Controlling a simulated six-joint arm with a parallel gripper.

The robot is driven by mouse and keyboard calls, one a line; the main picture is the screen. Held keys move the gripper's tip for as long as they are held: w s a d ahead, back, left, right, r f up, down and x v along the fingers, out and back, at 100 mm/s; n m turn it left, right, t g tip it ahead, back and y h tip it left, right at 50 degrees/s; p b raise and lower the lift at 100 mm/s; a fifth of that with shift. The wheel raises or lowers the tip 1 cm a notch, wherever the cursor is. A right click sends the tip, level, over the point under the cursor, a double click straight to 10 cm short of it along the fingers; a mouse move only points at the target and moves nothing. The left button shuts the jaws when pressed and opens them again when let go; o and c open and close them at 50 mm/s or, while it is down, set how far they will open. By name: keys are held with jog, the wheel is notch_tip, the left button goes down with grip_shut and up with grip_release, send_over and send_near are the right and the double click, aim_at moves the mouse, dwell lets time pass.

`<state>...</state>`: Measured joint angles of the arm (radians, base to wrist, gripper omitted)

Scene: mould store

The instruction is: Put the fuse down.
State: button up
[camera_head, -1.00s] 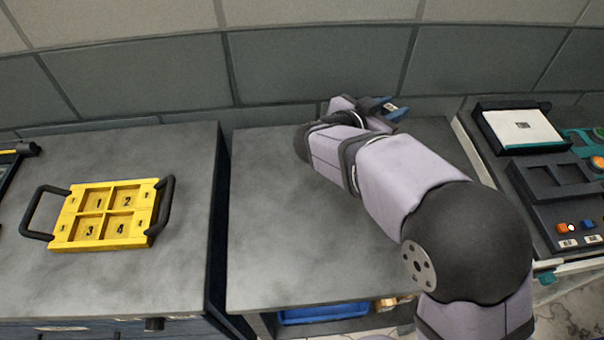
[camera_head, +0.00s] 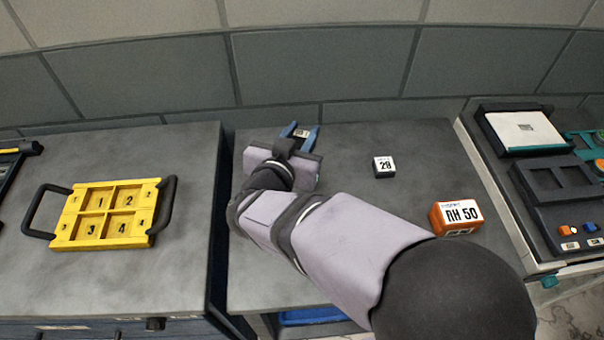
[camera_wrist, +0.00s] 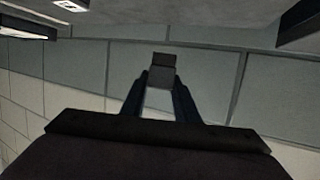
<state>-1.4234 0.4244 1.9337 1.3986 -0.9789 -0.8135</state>
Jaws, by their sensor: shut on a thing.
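My gripper (camera_head: 301,134) is shut on a small block, the fuse (camera_head: 301,133), near the back left of the middle table (camera_head: 340,145). Its blue fingers point toward the wall. The head view shows little of the fuse beyond a pale label. In the wrist view the fuse (camera_wrist: 160,72) is a grey block with a darker end, held between the fingertips (camera_wrist: 160,84). The wall is behind it. I cannot tell how high it is above the table.
A small dark block with a white label reading 20 (camera_head: 384,167) and an orange block marked 50 (camera_head: 456,217) stand on the middle table. A yellow tray (camera_head: 145,238) with empty numbered compartments lies on the left table. A dark device (camera_head: 555,190) stands at right.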

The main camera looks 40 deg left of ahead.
jog(key=shift+f, duration=4.95)
jog(key=shift+f, duration=0.1)
jog(key=o, duration=1)
jog(key=b+v, duration=0.1)
jog(key=v, duration=1.1)
jog(key=shift+a, duration=0.1)
